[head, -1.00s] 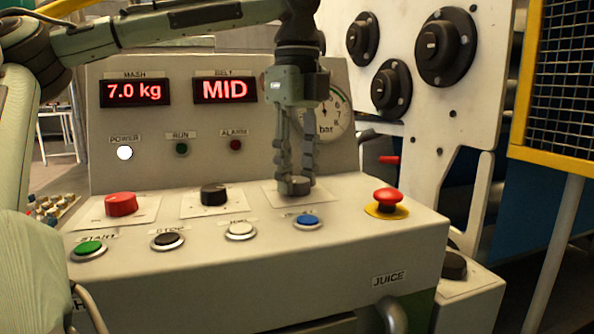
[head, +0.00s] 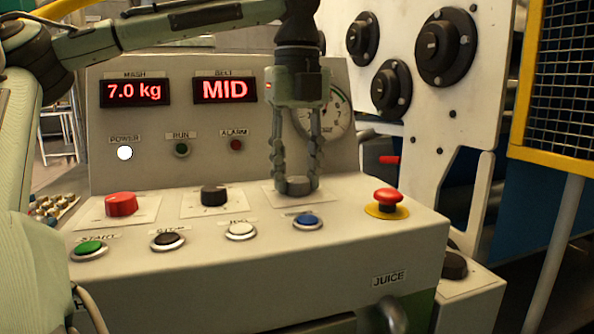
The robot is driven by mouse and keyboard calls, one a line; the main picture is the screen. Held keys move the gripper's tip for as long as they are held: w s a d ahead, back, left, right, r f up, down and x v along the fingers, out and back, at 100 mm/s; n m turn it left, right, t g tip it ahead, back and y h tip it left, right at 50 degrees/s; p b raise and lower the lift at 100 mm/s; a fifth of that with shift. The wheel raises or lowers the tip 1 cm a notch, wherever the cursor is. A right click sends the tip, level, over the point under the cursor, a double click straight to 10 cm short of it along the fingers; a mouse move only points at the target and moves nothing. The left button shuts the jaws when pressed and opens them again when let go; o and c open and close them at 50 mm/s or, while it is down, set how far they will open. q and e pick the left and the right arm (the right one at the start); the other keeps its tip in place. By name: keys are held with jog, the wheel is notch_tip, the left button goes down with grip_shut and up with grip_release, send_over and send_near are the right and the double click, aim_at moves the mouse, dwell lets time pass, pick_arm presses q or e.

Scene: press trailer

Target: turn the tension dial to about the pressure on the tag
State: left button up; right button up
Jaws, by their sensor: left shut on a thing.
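The dial (head: 299,185), grey and low, sits on a pale plate on the sloped panel, at the right of the row of knobs. My left gripper (head: 297,184) points straight down over it, its two fingers shut on the dial's sides. The round pressure gauge (head: 337,117), marked in bar, is behind the gripper, which hides much of its face and its needle. I cannot make out a tag with a pressure on it. My right gripper is not in view.
A red knob (head: 121,204) and a black knob (head: 214,194) stand left of the dial. In front are several push buttons, with a blue one (head: 307,221) close by. A red emergency stop (head: 387,200) stands to the right. Displays read 7.0 kg (head: 135,92) and MID (head: 225,90).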

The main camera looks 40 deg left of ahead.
aim_at(297, 179)
pick_arm(q)
jog(key=o, duration=1.2)
jog(key=shift+c, duration=0.2)
notch_tip(297, 179, up, 12)
